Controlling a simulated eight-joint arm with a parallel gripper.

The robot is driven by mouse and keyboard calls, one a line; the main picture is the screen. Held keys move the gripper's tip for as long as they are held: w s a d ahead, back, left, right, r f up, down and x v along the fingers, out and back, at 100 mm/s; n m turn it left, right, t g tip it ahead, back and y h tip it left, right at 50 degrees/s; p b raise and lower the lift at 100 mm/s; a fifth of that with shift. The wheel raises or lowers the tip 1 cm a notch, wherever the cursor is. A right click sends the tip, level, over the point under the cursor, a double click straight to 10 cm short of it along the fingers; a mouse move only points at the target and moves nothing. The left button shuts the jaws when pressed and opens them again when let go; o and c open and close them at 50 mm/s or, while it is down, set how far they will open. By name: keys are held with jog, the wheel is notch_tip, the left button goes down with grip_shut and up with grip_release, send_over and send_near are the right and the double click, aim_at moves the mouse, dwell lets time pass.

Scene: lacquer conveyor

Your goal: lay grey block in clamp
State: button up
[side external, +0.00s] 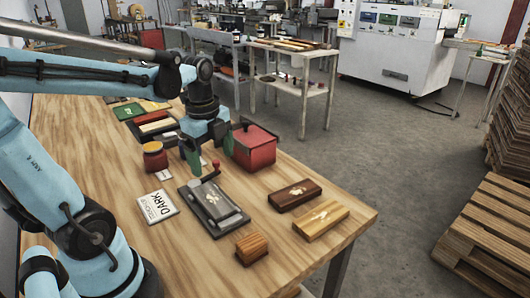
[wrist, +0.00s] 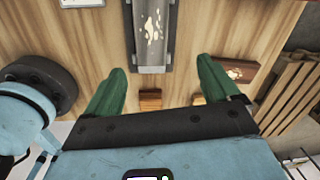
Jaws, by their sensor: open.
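The clamp (side external: 205,224) is a dark bed on the wooden table, with a small red-knobbed lever near its far end. A grey block (side external: 213,204) with a pale splash mark appears to lie flat between its rails; how snugly it sits I cannot tell. In the wrist view the grey block (wrist: 152,28) runs lengthwise between the dark rails of the clamp (wrist: 129,18). My gripper (side external: 211,158) has green fingers, spread apart and empty, above the clamp's far end. In the wrist view the gripper (wrist: 162,80) shows nothing held between its fingertips.
A dark brown block (side external: 294,195), a light wooden block (side external: 320,223) and a small ribbed wooden block (side external: 252,248) lie toward the near right. A red box (side external: 256,148) stands right of my gripper.

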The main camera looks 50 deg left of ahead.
jog(key=w+d+n+t, duration=0.1)
jog(key=d+n+t, duration=0.5)
jog(key=d+n, duration=0.5)
jog(key=n, duration=0.4)
jog(key=shift+w+n, duration=0.25)
jog(key=shift+n, duration=0.05)
